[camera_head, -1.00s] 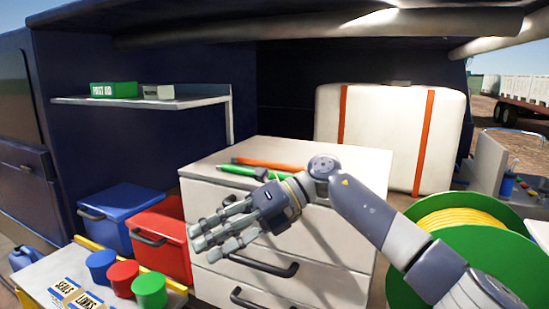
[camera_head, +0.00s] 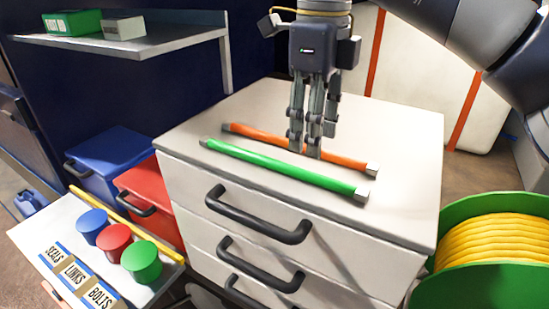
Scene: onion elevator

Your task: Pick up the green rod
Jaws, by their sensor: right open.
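The green rod (camera_head: 280,168) lies on top of the white drawer cabinet (camera_head: 405,150), near its front edge, with grey ends. An orange rod (camera_head: 250,133) lies just behind it, roughly parallel. My right gripper (camera_head: 308,150) points straight down above the cabinet top. Its fingertips are at the orange rod and just behind the green rod, hiding part of the orange one. Whether they touch the orange rod I cannot tell. It is open and holds nothing that I can see. My left gripper is not in view.
A shelf (camera_head: 150,42) with a green first-aid box (camera_head: 72,22) is at upper left. Blue (camera_head: 110,155) and red (camera_head: 150,195) bins stand left of the cabinet. A green reel with yellow cable (camera_head: 495,240) is at right. The cabinet top's right side is clear.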

